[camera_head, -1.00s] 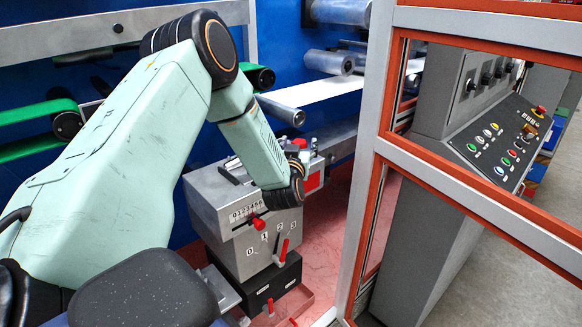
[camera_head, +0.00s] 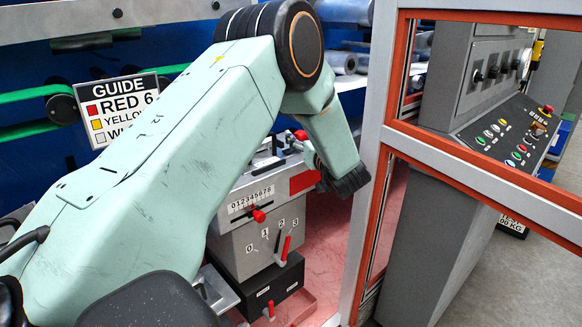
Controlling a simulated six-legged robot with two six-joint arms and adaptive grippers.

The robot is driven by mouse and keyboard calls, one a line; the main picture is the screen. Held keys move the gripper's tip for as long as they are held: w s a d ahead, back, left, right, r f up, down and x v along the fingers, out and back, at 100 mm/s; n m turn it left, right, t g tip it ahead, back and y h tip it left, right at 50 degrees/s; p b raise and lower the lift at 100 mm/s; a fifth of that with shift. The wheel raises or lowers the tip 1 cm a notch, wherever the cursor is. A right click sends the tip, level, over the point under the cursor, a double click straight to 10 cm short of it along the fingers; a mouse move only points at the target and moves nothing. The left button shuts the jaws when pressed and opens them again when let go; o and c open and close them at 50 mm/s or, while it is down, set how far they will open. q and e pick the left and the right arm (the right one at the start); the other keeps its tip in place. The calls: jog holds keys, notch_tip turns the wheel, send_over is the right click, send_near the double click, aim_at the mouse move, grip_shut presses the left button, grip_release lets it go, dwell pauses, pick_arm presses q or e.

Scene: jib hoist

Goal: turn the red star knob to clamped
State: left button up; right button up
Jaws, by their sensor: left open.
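A small red part (camera_head: 301,135) shows on top of the grey metal machine block (camera_head: 262,242), beside dark fittings; it may be the red star knob, but its lobes and setting cannot be made out. My left arm reaches across from the left, and its black wrist end (camera_head: 347,181) hangs just right of the block's top, beside a red panel (camera_head: 304,181). My left gripper is mostly hidden by the wrist, and I see it holding nothing. My right gripper is out of view.
The block's front has a number scale (camera_head: 251,199), a red pointer knob (camera_head: 258,215) and a red lever (camera_head: 285,249). An orange-and-grey frame (camera_head: 367,200) stands close right of my wrist. Behind it is a control console (camera_head: 505,140). A guide sign (camera_head: 120,105) is at left.

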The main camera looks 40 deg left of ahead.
pick_arm(q)
jog(key=shift+d+f+n+g+b, duration=0.1)
jog(key=shift+d+n+g+b, duration=0.05)
jog(key=shift+n+g+b, duration=0.3)
jog(key=s+d+r+m+t, duration=0.1)
jog(key=d+r+m+t, duration=0.15)
jog(key=d, duration=0.55)
jog(key=s+a+f+m+t+h+p, duration=0.2)
jog(key=s+m+t+h+p, duration=0.2)
jog(key=s+p, duration=0.6)
jog(key=shift+s+a+f+m+t+h+p, duration=0.2)
jog(key=shift+f+m+t+h+p, duration=0.25)
jog(key=shift+t+h, duration=0.65)
